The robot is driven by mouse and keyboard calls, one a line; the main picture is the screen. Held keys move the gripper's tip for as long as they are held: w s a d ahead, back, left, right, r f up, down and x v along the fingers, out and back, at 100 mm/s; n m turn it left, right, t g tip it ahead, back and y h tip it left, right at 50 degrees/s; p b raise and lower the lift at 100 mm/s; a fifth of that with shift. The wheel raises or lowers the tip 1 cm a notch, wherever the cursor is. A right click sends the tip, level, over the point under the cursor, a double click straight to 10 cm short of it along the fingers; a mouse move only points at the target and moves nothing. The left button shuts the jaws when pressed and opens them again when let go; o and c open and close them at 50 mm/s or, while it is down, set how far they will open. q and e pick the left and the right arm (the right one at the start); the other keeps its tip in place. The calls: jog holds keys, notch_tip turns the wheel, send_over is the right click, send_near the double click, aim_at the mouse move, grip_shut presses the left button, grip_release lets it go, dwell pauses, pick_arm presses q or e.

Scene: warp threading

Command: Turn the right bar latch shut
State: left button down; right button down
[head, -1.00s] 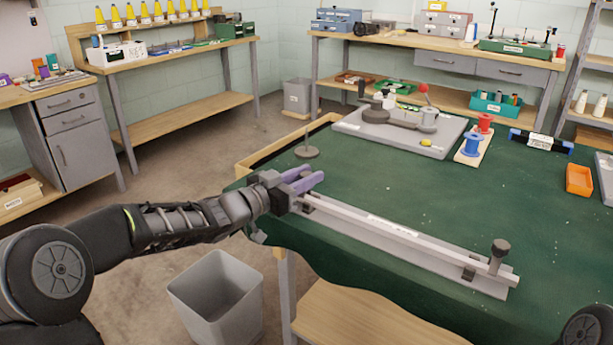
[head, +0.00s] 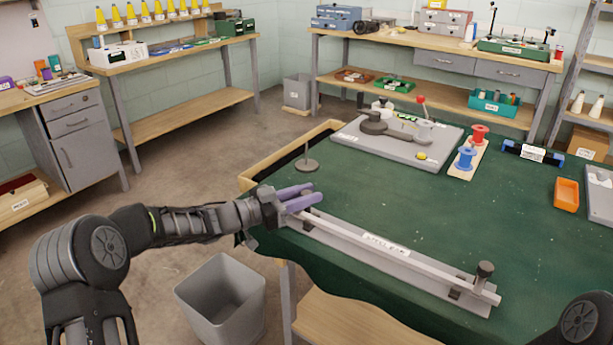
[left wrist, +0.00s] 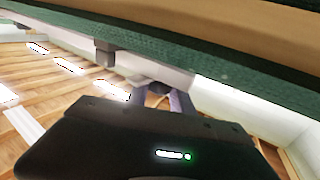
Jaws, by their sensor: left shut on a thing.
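The long pale bar (head: 400,250) lies along its grey base (head: 350,243) near the green table's front edge. The right bar latch (head: 485,270), a dark knob on a post, stands upright at the bar's right end, with no gripper near it. My left gripper (head: 309,194), with purple fingers, is at the bar's left end, far from the right latch. It is shut on the left bar latch, which the fingers mostly hide. In the left wrist view the fingers (left wrist: 168,102) reach up to the bar's underside. My right gripper is out of view.
A round dark stand with a thin rod (head: 307,164) is just behind my left gripper. The green table top (head: 420,205) behind the bar is clear.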

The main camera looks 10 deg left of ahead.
pick_arm(q)
jog(key=shift+w+r+m+g+h+p, duration=0.1)
jog(key=shift+r+m+g+h+p, duration=0.3)
jog(key=shift+r+m+g, duration=0.1)
jog(key=shift+f+m+g+h, duration=0.3)
jog(key=shift+g+h, duration=0.1)
jog(key=shift+g, duration=0.1)
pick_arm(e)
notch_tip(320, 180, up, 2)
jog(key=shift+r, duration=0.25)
pick_arm(q)
jog(key=c, duration=1.1)
grip_release()
jog(key=shift+f, duration=0.15)
jog(key=shift+a, duration=0.1)
jog(key=shift+v, duration=3.85)
